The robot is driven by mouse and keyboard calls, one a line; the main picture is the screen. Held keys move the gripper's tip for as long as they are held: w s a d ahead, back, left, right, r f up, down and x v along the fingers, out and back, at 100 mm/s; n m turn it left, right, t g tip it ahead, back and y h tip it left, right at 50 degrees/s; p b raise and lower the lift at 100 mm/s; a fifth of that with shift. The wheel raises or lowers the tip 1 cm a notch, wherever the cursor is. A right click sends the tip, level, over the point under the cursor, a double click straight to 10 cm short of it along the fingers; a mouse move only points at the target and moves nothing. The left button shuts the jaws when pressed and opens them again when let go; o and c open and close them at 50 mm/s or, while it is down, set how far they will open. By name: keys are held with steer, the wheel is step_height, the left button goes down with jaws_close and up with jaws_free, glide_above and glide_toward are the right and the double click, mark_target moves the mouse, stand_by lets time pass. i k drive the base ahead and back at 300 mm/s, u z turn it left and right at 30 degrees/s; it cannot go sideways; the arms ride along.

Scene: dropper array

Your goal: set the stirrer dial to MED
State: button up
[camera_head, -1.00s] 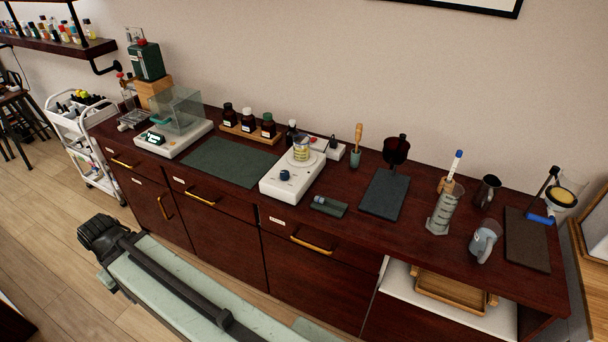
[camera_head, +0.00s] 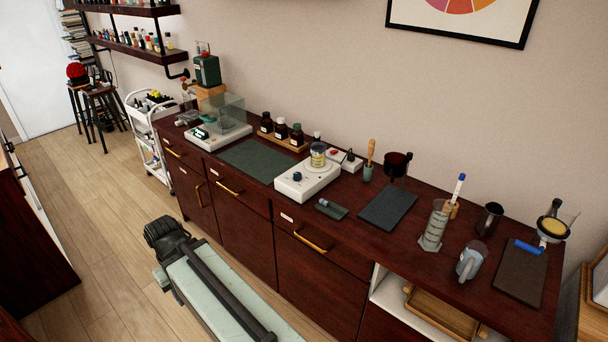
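The stirrer (camera_head: 309,181) is a white box on the dark wooden counter, right of the dark green mat. Its blue dial (camera_head: 297,177) is on the front part of the top. The dial's setting and labels are too small to read. A glass vessel with yellowish contents (camera_head: 318,155) stands on the stirrer's plate. My arm lies low in front of the cabinets, apart from the stirrer. The dark end at its upper left may be my gripper (camera_head: 166,236). I cannot make out its fingers or whether it is open.
The counter (camera_head: 402,250) holds a balance with a glass shield (camera_head: 219,136), brown bottles (camera_head: 281,130), a dark mat (camera_head: 388,208), a graduated cylinder (camera_head: 434,226) and a jug (camera_head: 470,262). Gold drawer handles (camera_head: 310,243) stick out in front. Open floor (camera_head: 110,230) lies left.

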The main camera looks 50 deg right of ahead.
mark_target(296, 176)
steer(key=z, duration=0.4)
steer(key=i, duration=1)
steer(key=u, duration=0.05)
